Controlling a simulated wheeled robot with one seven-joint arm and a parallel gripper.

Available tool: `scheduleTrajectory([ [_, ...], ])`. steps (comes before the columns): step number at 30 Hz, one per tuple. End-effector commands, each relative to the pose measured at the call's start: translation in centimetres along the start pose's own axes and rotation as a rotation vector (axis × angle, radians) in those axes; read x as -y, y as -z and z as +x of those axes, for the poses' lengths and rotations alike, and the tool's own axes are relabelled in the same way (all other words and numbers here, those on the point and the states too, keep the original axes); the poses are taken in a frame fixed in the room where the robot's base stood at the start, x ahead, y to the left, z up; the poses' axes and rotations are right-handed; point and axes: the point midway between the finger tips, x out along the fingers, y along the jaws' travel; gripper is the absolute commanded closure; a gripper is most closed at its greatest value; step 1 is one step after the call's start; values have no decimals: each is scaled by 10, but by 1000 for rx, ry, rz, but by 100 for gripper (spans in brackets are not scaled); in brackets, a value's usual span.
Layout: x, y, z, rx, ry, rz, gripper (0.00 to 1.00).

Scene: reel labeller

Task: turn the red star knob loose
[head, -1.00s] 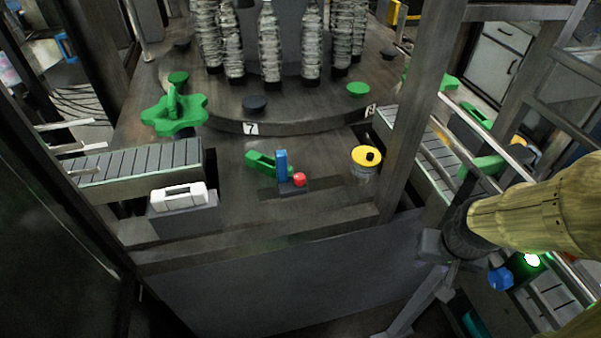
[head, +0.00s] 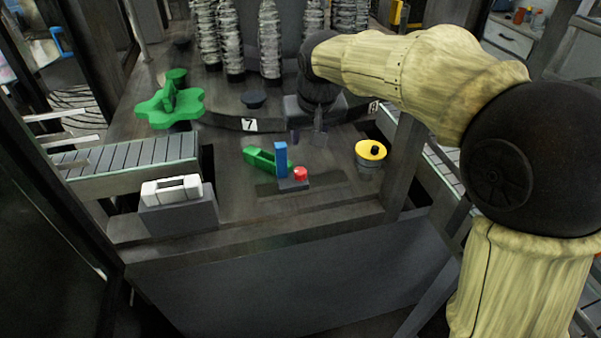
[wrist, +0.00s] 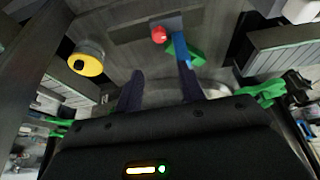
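The red star knob (head: 301,173) is a small red knob on a dark block at the front of the machine deck, beside an upright blue piece (head: 281,159). It also shows near the top of the wrist view (wrist: 159,34), with the blue piece (wrist: 181,50) to its right. My gripper (head: 306,138) is above the deck, behind the knob in the head view and apart from it. In the wrist view its two dark fingers (wrist: 160,85) are spread with nothing between them. The knob lies beyond the fingertips.
A green part (head: 260,158) lies beside the blue piece. A yellow-topped jar (head: 371,152) stands to the right. A white device (head: 172,191) sits on a grey block at left. A large green star wheel (head: 170,108) and upright bottles (head: 270,40) stand behind.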

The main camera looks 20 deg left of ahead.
Motion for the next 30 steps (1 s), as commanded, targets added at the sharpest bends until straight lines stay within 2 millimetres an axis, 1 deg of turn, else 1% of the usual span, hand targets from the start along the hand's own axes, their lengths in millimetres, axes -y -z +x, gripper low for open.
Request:
scheduleTrajectory([
  [9,0,1,0,-1,0,0,61],
  [14,0,1,7,0,0,0,61],
  [20,0,0,35,3,0,1,61],
  [30,0,0,95,4,0,0,61],
])
